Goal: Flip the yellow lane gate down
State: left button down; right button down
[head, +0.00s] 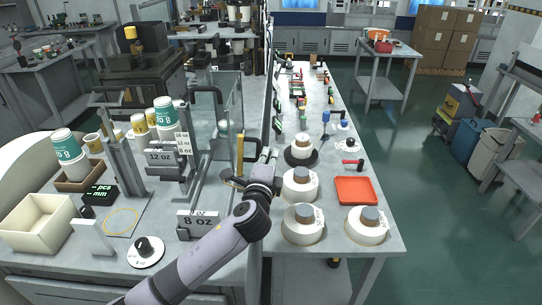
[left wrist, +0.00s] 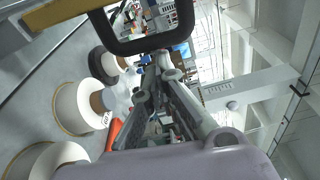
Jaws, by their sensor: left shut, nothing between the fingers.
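The yellow lane gate is a narrow yellow bar (head: 240,153) standing upright at the right edge of the left bench in the head view. A black loop handle (head: 256,141) shows beside it. My left gripper (head: 268,155) is shut and empty, just right of the bar and close to the handle. In the left wrist view, the shut fingers (left wrist: 164,66) reach up to the black loop (left wrist: 186,22), and a piece of the yellow bar (left wrist: 52,14) crosses the top left corner. I cannot tell whether the fingers touch the loop. My right gripper is not in view.
White rolls (head: 303,224) and a red tray (head: 355,190) sit on the right bench, close to my left arm. An 8 OZ sign (head: 198,219) and a 12 OZ sign (head: 161,157) stand on the left bench. A clear panel (head: 228,105) stands behind the gate.

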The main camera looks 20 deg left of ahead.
aim_at(241, 141)
pick_arm(q)
jog(key=shift+s+a+r, duration=0.1)
jog(key=shift+a+r+n, duration=0.15)
jog(key=shift+r+n, duration=0.05)
jog(key=shift+n, duration=0.1)
jog(key=shift+a+r+n, duration=0.15)
jog(key=shift+a+n, duration=0.05)
jog(key=shift+n, duration=0.1)
jog(key=a+r+n, duration=0.1)
jog(key=a+n, duration=0.1)
jog(key=s+a+n+b, duration=0.1)
jog(key=a+n, duration=0.1)
jog(key=n, duration=0.1)
jog(key=s+a+r+n+t+b, duration=0.1)
jog(key=a+n, duration=0.1)
jog(key=shift+a+r+n+y, duration=0.25)
jog(key=shift+r+n+y, duration=0.05)
jog(key=shift+r+y, duration=0.1)
jog(key=s+a+f+n+y+b, duration=0.1)
jog(key=s+a+f+n, duration=0.1)
jog(key=a+n, duration=0.6)
jog(key=shift+s+a+f+n+y+b, duration=0.25)
jog(key=shift+f+n+y, duration=0.2)
jog(key=shift+n, duration=0.85)
